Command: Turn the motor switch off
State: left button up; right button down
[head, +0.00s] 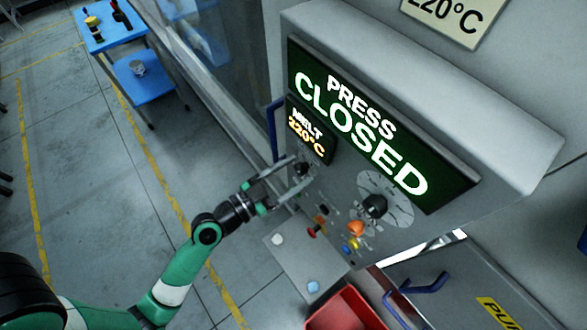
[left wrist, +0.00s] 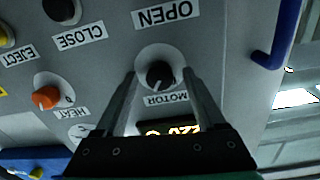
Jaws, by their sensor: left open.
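The motor switch is a round black knob with a pale pointer mark, above an upside-down MOTOR label in the left wrist view (left wrist: 160,75). In the head view the knob (head: 302,168) sits on the grey press panel, below the MELT 220°C display. My left gripper (head: 299,172) is at the panel, its fingers pointing at the knob. In the left wrist view its two fingers stand apart, one on each side of the knob, with visible gaps. I cannot tell how deep they reach around it. My right gripper is not in view.
A large black dial (head: 375,206) and an orange knob (head: 356,228) are on the same panel. A lit sign (head: 360,130) reads PRESS CLOSED. A blue handle (left wrist: 276,38) is beside the panel. A red bin (head: 345,310) stands below. A blue table (head: 105,30) is far left.

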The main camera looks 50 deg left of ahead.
pick_arm(q)
grip_shut()
jog(key=shift+n, duration=0.4)
jog(key=n, duration=0.2)
jog(key=shift+n, duration=0.4)
jog(key=n, duration=0.2)
jog(key=shift+n, duration=0.4)
jog(key=n, duration=0.3)
jog(key=shift+n, duration=0.3)
jog(key=shift+n+p, duration=0.55)
jog(key=shift+n, duration=1.55)
jog(key=shift+y, duration=0.3)
